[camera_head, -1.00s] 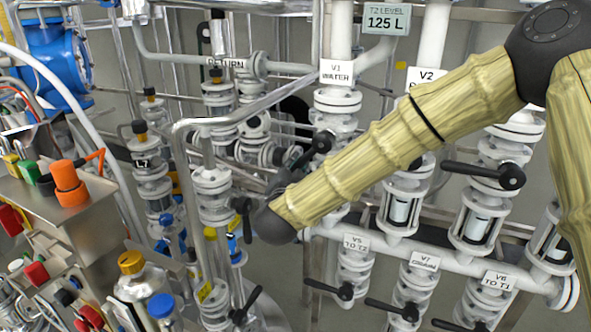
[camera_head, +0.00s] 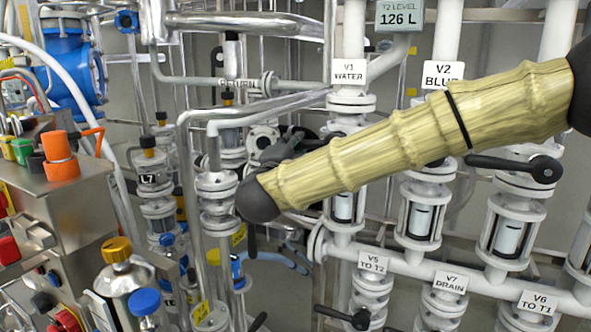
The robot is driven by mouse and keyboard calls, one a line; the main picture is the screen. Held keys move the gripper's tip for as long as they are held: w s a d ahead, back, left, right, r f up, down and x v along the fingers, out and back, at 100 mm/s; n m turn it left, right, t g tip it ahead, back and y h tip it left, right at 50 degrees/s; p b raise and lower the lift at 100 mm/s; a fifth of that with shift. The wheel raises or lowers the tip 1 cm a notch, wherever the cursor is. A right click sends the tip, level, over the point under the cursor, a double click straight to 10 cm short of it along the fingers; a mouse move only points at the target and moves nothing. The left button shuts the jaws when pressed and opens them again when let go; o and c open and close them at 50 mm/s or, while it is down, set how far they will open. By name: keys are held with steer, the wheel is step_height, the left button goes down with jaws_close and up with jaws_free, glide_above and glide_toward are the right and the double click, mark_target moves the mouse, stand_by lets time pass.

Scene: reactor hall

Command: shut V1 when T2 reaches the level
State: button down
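The T2 level display (camera_head: 398,17) at the top reads 126 L. The V1 label (camera_head: 349,71), marked WATER, is on a white vertical pipe right of centre. Below it are the white flanges of the V1 line (camera_head: 350,103). My bamboo-patterned arm crosses in front of this line and hides the V1 valve body and its handle. Dark grey parts that look like my wrist and gripper (camera_head: 282,150) show just above the arm, left of the V1 line. The fingertips are not clear, so I cannot tell their opening or whether they touch the handle.
The V2 line (camera_head: 443,75) stands right of V1, with its label partly covered by my arm. V5 (camera_head: 371,262), V7 (camera_head: 449,283) and V6 (camera_head: 538,303) branch below a horizontal pipe. A metal panel with coloured knobs (camera_head: 70,190) stands close at left.

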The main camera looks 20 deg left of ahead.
steer(key=shift+a+r+m+h+b, duration=0.1)
steer(key=shift+r+m+h+b, duration=0.3)
steer(key=shift+r+m+b, duration=0.65)
steer(key=c, duration=1.3)
jaws_free()
steer(key=shift+f, duration=0.1)
steer(key=shift+s, duration=0.1)
steer(key=s+f, duration=0.2)
steer(key=s, duration=0.9)
steer(key=shift+s+a+f, duration=0.15)
steer(key=shift+s, duration=0.15)
